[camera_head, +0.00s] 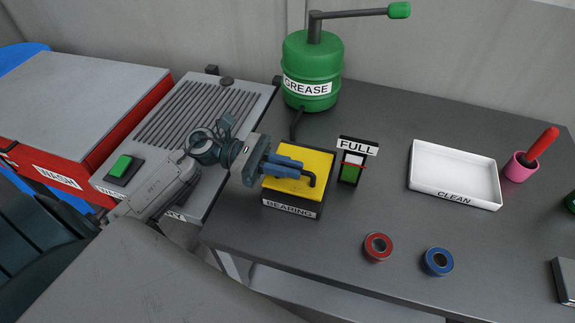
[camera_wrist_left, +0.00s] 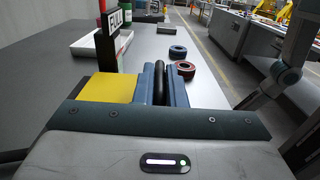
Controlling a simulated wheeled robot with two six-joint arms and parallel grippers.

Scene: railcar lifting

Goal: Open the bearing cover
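The bearing box (camera_head: 291,206) is a dark box labelled BEARING on the table. Its yellow cover (camera_head: 310,160) lies flat on top, shut. A black bent handle (camera_head: 311,180) stands up from the cover. My left gripper (camera_head: 291,171), with blue fingers, reaches over the cover from the left. In the left wrist view its fingers (camera_wrist_left: 161,83) lie close on both sides of the black handle (camera_wrist_left: 161,86), with no clear gap, and the yellow cover (camera_wrist_left: 105,88) shows beside them. The fingers hide part of the handle and cover. My right gripper does not show.
A green grease pump (camera_head: 312,65) stands behind the box, and a FULL gauge (camera_head: 352,162) close to its right. A red ring (camera_head: 378,247) and a blue ring (camera_head: 438,261) lie in front right. A white CLEAN tray (camera_head: 455,172) and a pink cup (camera_head: 519,168) stand further right.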

